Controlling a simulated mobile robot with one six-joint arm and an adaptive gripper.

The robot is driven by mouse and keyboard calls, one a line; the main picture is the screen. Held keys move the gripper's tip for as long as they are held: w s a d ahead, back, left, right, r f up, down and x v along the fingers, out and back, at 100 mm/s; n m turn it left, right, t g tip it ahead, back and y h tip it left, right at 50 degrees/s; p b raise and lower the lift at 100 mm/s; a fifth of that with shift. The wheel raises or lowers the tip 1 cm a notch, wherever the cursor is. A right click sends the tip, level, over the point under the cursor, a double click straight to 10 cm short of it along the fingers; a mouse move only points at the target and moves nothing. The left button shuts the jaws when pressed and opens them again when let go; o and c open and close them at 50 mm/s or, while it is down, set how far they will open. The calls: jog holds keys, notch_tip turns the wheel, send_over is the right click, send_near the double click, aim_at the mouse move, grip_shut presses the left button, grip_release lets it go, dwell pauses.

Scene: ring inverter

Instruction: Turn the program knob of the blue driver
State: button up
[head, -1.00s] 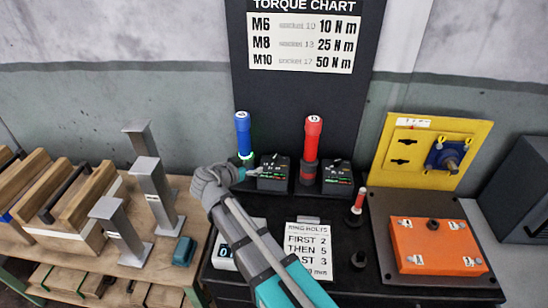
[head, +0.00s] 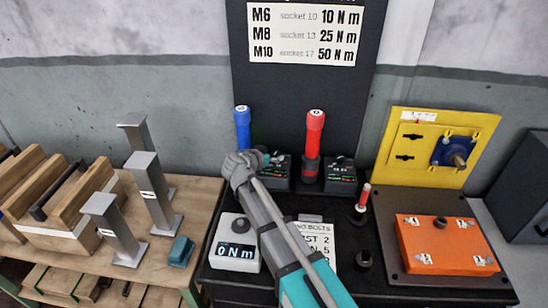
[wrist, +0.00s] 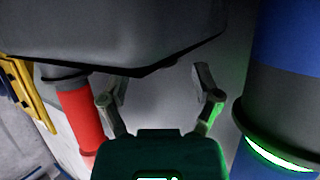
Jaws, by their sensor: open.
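The blue driver (head: 242,128) stands upright at the back of the black bench, left of the red driver (head: 315,132). Its dark control box (head: 278,178) is just to its right, partly covered by my arm. My gripper (head: 264,158) is in front of that box, close to the blue driver. In the wrist view the picture is upside down. My gripper (wrist: 160,95) is open there, with nothing visible between its fingers. The blue driver (wrist: 285,100), with a glowing green ring, is close on the right. A dark block (wrist: 110,35) lies beyond the fingertips. I cannot make out the program knob.
The red driver's box (head: 340,178) is to the right. A small red-topped tool (head: 362,197) and an orange block (head: 445,245) are further right. A white meter (head: 235,243) reads 0 Nm. Grey metal posts (head: 150,190) stand on the left bench. A yellow plate (head: 430,145) is behind.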

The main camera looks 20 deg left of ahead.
jog(key=shift+w+d+f, duration=0.15)
jog(key=shift+w+f, duration=0.05)
jog(key=shift+w, duration=0.3)
grip_shut()
jog(key=shift+s+d+n+y, duration=0.1)
jog(key=shift+n+y, duration=0.3)
jog(key=shift+y, duration=0.1)
jog(key=n+y, duration=0.2)
jog(key=y, duration=0.1)
jog(key=shift+d+n, duration=0.2)
jog(key=shift+n, duration=0.1)
jog(key=shift+d+n+y, duration=0.1)
jog(key=shift+n+y, duration=1.6)
jog(key=shift+y, duration=0.3)
jog(key=shift+n+g+y, duration=0.5)
jog(key=shift+n+y, duration=0.2)
jog(key=shift+y, duration=0.1)
